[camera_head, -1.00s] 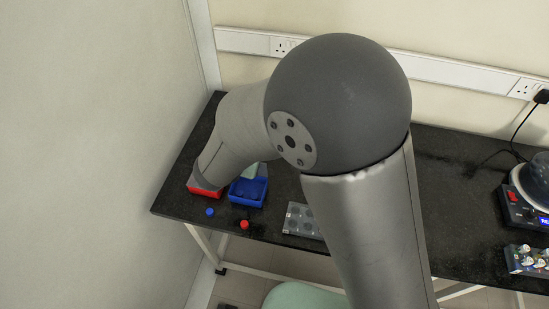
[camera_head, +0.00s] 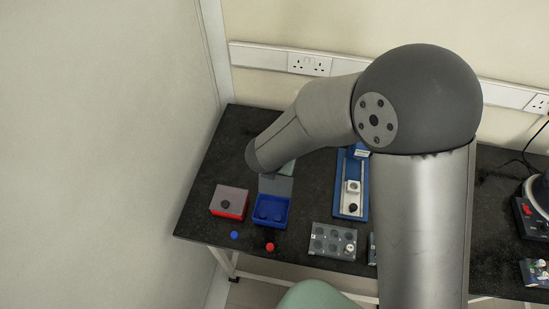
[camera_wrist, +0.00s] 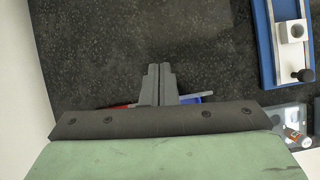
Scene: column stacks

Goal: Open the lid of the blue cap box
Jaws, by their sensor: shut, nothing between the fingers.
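The blue cap box (camera_head: 261,220) stands near the table's front left, its inside showing with dark round shapes. Its grey lid (camera_head: 277,185) is raised at the back edge, so the box is open. In the wrist view only a small blue edge (camera_wrist: 192,99) shows behind the fingers. My gripper (camera_wrist: 159,70) is shut and empty, its fingertips over bare table in that view. In the head view my arm hides the fingers; its end is just behind the raised lid. Whether the fingers touch the lid I cannot tell.
A red box (camera_head: 230,213) with a grey lid and dark knob stands left of the blue box. A blue cap (camera_head: 234,235) and red cap (camera_head: 269,247) lie in front. A grey tray (camera_head: 333,241) and blue-based device (camera_head: 352,182) stand to the right.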

